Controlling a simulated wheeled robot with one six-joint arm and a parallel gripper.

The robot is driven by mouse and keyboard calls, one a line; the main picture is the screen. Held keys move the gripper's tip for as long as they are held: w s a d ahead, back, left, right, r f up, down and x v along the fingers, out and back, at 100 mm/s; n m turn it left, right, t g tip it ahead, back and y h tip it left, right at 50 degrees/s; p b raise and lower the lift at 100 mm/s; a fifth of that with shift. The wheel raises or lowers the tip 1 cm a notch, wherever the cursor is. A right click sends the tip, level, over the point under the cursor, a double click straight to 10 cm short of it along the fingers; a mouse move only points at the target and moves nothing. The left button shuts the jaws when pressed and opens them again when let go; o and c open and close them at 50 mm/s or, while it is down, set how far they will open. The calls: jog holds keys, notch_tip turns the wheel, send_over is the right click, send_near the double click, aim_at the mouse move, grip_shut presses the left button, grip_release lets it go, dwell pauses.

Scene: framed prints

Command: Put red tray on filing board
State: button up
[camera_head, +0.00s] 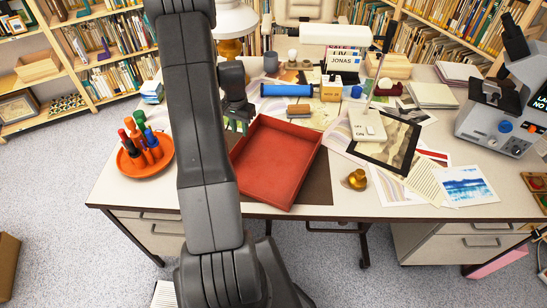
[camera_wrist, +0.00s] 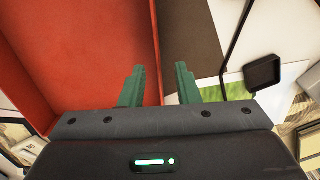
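The red tray (camera_head: 277,163), shallow and empty, lies slightly turned near the desk's front middle. It fills the left of the wrist view (camera_wrist: 75,50). A flat dark brown board (camera_head: 319,186) shows beneath and beside the tray; it also shows in the wrist view (camera_wrist: 187,28). I cannot tell for certain whether this is the filing board. My gripper (camera_head: 237,125) is at the tray's upper left edge. In the wrist view its green fingers (camera_wrist: 159,85) stand apart, on either side of the tray's wall, with gaps visible. My arm hides part of the tray's left side.
An orange dish of markers (camera_head: 143,158) stands left of my arm. A blue roll (camera_head: 287,90) lies behind the tray. A lamp base (camera_head: 367,126), a dark-framed print (camera_head: 388,144) and a brass object (camera_head: 356,180) are to the right. A microscope (camera_head: 495,110) stands far right.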

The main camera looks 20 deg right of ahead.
aim_at(242, 149)
jog(key=shift+s+f+p, duration=0.15)
jog(key=shift+f+p, duration=0.25)
jog(key=shift+f, duration=1.35)
jog(key=shift+s+f+p, duration=0.1)
jog(key=shift+f+p, duration=0.3)
jog(key=shift+f, duration=1.3)
grip_shut()
